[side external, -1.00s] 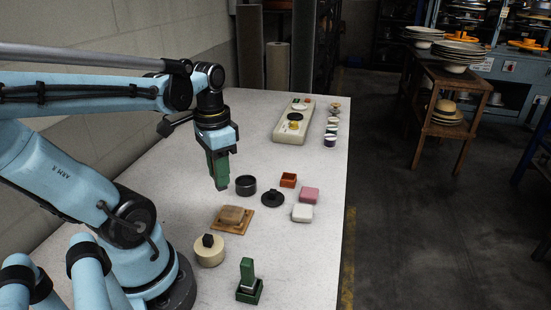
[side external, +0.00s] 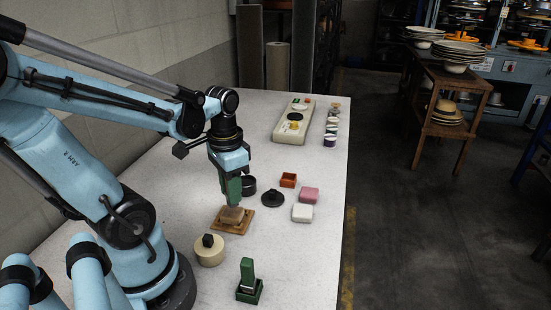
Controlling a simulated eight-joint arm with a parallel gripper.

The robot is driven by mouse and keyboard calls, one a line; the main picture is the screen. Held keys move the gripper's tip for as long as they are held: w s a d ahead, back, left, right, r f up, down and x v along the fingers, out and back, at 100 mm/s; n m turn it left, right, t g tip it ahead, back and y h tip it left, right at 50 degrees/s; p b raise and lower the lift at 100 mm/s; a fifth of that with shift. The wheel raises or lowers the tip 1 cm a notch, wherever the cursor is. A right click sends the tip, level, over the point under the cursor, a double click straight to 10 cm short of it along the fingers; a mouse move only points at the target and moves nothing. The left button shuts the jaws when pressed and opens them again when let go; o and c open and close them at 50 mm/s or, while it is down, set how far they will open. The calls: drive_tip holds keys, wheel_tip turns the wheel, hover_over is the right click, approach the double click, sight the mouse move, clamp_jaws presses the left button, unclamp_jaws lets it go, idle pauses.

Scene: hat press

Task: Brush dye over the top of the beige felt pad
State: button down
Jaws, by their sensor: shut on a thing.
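My gripper (side external: 234,188) points down just above the pad, shut on a dark green tool (side external: 235,199), probably the brush. The tool's lower end is at the pad's far top edge; I cannot tell whether it touches. The jaws and the tool are hard to tell apart at this size. A dark round cup (side external: 250,185) stands just behind, partly hidden by my gripper. No dye is clearly visible on the pad.
A cream round block (side external: 209,252) and a green stand (side external: 249,290) are in front. A long control box (side external: 292,122) lies behind.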

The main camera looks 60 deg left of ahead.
wheel_tip(320, 180, down, 4)
drive_tip(key=shift+r, duration=0.15)
drive_tip(key=shift+w+a+r, duration=0.15)
drive_tip(key=shift+w+a, duration=0.1)
drive_tip(key=shift+a, duration=0.05)
drive_tip(key=shift+w+a+f, duration=0.2)
drive_tip(key=shift+w+a, duration=0.55)
drive_tip(key=shift+s+d, duration=1.05)
drive_tip(key=shift+s+a, duration=0.8)
drive_tip(key=shift+a, duration=0.05)
drive_tip(key=shift+w+a, duration=1.05)
drive_tip(key=shift+w, duration=0.1)
drive_tip(key=shift+s+d, duration=1.05)
wheel_tip(320, 180, up, 2)
drive_tip(key=shift+s+d+r, duration=0.1)
wheel_tip(320, 180, up, 6)
drive_tip(key=shift+f, duration=0.1)
